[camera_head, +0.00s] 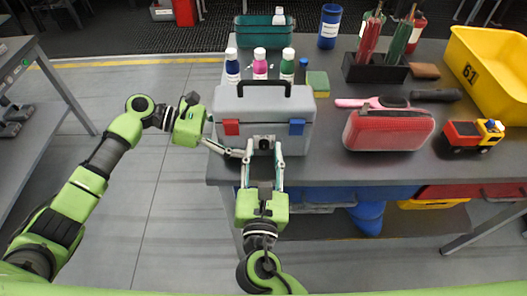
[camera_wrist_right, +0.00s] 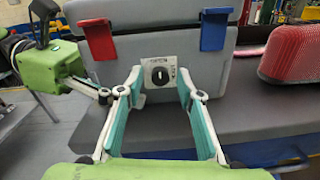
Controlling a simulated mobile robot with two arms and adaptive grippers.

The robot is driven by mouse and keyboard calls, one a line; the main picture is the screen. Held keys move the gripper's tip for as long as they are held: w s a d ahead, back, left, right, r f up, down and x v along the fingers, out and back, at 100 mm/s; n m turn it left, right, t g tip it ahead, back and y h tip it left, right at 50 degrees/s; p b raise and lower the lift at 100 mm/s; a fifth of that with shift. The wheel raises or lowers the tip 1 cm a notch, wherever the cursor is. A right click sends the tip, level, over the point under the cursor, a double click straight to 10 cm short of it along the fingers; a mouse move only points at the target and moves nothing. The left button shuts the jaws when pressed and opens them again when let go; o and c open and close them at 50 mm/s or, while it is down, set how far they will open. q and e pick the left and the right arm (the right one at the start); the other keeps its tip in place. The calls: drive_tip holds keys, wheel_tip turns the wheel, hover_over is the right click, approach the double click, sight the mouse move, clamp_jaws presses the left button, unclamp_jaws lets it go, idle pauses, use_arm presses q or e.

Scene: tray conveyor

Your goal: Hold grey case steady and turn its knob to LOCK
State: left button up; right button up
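The grey case (camera_head: 262,112) stands upright on the table, with a dark handle, a red latch (camera_wrist_right: 98,40) and a blue latch (camera_wrist_right: 214,30). Its black round knob (camera_wrist_right: 160,75) sits on a light plate, with OPEN above and LOCK at the right. The knob's pale mark stands about vertical, towards OPEN. My right gripper (camera_head: 262,152) is open in front of the knob, one finger to each side, with gaps visible in the wrist view. My left gripper (camera_head: 222,148) is at the case's lower left front corner. Its finger opening and contact are unclear.
A red case (camera_head: 388,130) lies right of the grey case, near a toy truck (camera_head: 473,135) and a yellow bin (camera_head: 490,62). Several bottles (camera_head: 260,66) and a teal bin (camera_head: 262,36) stand behind. The table's front edge is close below the grey case.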

use_arm(q)
drive_tip(key=shift+f, duration=0.1)
use_arm(e)
clamp_jaws()
drive_tip(key=shift+m, duration=0.3)
drive_tip(key=m, duration=0.3)
drive_tip(key=shift+m, duration=0.3)
drive_tip(key=m, duration=0.8)
drive_tip(key=shift+m, duration=0.4)
drive_tip(key=m, duration=0.4)
drive_tip(key=shift+y, duration=0.3)
drive_tip(key=shift+m, duration=0.4)
